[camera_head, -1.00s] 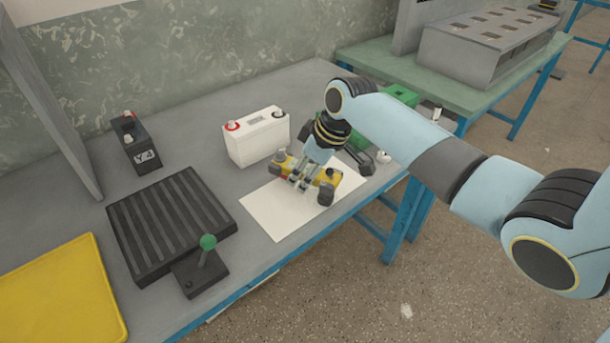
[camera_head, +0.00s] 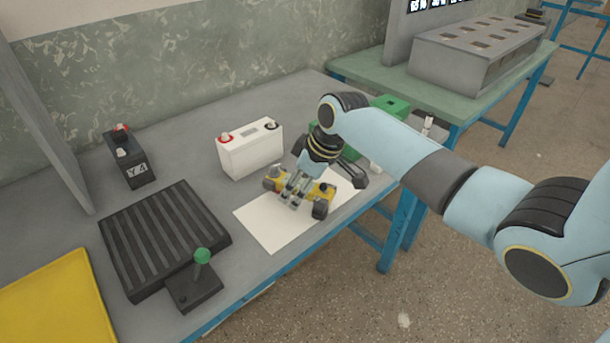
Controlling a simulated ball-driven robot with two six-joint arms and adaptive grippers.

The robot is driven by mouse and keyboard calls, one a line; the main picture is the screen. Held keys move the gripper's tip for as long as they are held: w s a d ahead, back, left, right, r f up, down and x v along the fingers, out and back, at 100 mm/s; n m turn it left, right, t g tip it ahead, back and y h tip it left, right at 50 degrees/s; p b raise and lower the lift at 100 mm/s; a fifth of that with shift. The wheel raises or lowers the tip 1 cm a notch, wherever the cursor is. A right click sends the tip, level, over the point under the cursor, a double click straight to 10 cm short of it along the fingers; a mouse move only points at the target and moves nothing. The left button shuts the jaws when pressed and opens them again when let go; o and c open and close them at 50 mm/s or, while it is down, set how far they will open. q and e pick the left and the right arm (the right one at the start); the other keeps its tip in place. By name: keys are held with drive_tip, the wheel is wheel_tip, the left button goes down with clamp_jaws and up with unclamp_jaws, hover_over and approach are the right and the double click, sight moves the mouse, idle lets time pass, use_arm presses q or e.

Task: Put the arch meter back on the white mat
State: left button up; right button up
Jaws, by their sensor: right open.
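The arch meter (camera_head: 320,190) is a yellow bar with dark feet at its ends. It appears over the white mat (camera_head: 268,226), with its right dark foot over the mat and its left end near the mat's back edge. I cannot tell exactly whether both feet touch down. My right gripper (camera_head: 293,192) is open, with its fingers at the middle of the meter, hiding part of it. My left gripper is not in view.
A white battery (camera_head: 250,152) stands just behind the mat. A black ribbed tray (camera_head: 160,240) and a green-knobbed lever box (camera_head: 195,290) lie left of it. A black battery marked Y 4 (camera_head: 128,160) and a yellow tray (camera_head: 60,310) are farther left. Green blocks (camera_head: 390,106) show behind my arm.

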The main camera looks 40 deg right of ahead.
drive_tip(key=p+v, duration=0.1)
drive_tip(key=v, duration=1)
drive_tip(key=shift+s+d+r, duration=0.1)
drive_tip(key=shift+s+r, duration=0.1)
drive_tip(key=shift+r, duration=0.15)
drive_tip(key=s+a+r+m+h, duration=0.1)
drive_tip(key=s+a+m, duration=0.15)
drive_tip(key=s, duration=0.85)
drive_tip(key=s+a+r+m+h, duration=0.1)
drive_tip(key=s+a+m+h, duration=0.15)
drive_tip(key=s, duration=0.85)
drive_tip(key=s+d+f+g+b, duration=0.1)
drive_tip(key=s+f+b, duration=0.15)
drive_tip(key=f, duration=1.45)
drive_tip(key=s+d+f+g+b, duration=0.1)
drive_tip(key=f+b, duration=0.2)
drive_tip(key=f, duration=1.4)
drive_tip(key=s+d+f+b, duration=0.1)
drive_tip(key=s+f+b, duration=0.3)
drive_tip(key=s+f, duration=1.3)
drive_tip(key=shift+f+g+y, duration=0.35)
drive_tip(key=shift+f+g, duration=0.05)
drive_tip(key=shift+f, duration=0.45)
